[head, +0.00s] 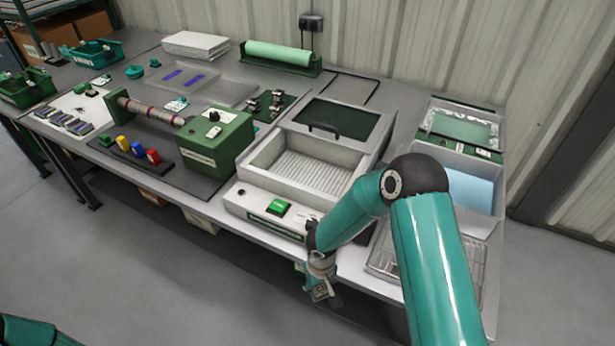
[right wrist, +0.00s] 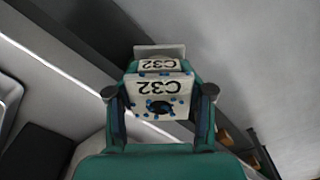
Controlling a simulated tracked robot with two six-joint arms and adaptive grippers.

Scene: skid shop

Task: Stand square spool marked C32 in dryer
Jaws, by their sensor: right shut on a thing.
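The square spool marked C32 (right wrist: 158,98) is pale with blue specks and a dark central hole. In the right wrist view it sits between the fingers of my right gripper (right wrist: 159,92), its lettering upside down. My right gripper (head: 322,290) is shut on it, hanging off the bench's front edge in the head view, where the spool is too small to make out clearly. The dryer appears to be the white box (head: 262,196) with an open, ribbed-floor chamber, a dark-windowed lid raised behind and a green button in front. The chamber looks empty. My left gripper is not in view.
A green winding machine (head: 218,145) stands left of the white box. A wire rack (head: 383,258) lies to the right, partly behind my right arm, near a tray with a blue sheet (head: 470,190).

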